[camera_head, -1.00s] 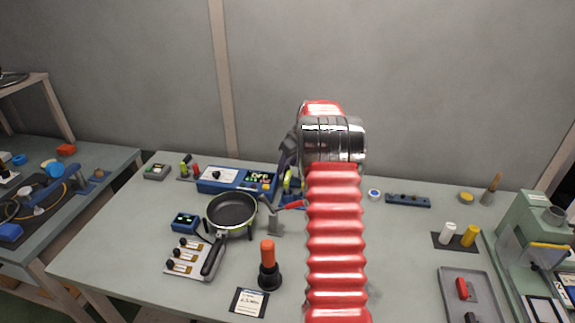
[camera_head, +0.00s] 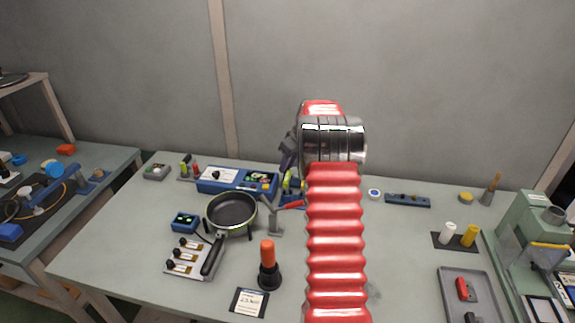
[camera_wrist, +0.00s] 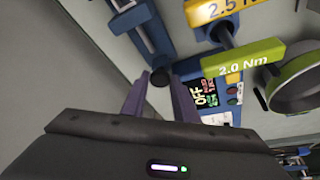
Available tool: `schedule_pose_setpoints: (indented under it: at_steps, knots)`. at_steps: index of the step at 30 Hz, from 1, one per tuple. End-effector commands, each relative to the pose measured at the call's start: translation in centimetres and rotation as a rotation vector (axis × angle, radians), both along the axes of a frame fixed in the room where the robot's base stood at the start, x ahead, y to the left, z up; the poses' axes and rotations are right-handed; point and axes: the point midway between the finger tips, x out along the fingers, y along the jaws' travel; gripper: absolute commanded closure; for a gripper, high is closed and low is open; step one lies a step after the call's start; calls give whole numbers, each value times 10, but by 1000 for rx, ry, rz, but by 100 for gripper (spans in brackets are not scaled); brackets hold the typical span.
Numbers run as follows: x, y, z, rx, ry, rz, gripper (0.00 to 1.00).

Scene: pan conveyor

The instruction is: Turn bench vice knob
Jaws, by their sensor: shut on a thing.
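The blue bench vice (camera_wrist: 144,28) shows at the top of the wrist view, a long bar with a dark round knob (camera_wrist: 160,78) at its near end. My gripper (camera_wrist: 161,84) has its two purple-grey fingers on either side of this knob and is shut on it. In the head view my gripper (camera_head: 288,164) is partly hidden behind my red arm, and only a little of the blue vice (camera_head: 292,201) shows below it. The knob's turn angle cannot be read.
A green tag marked 2.0 Nm (camera_wrist: 241,58) and a yellow 2.5 Nm tag (camera_wrist: 222,9) stand close right of the fingers.

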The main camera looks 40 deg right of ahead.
Motion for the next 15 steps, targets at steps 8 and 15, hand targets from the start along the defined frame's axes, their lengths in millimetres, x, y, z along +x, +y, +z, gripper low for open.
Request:
schedule_pose_setpoints:
  at_steps: [8, 15]
  knots:
    - [0, 2, 0, 3, 2, -46, 96]
    - [0, 3, 0, 2, 2, -153, 96]
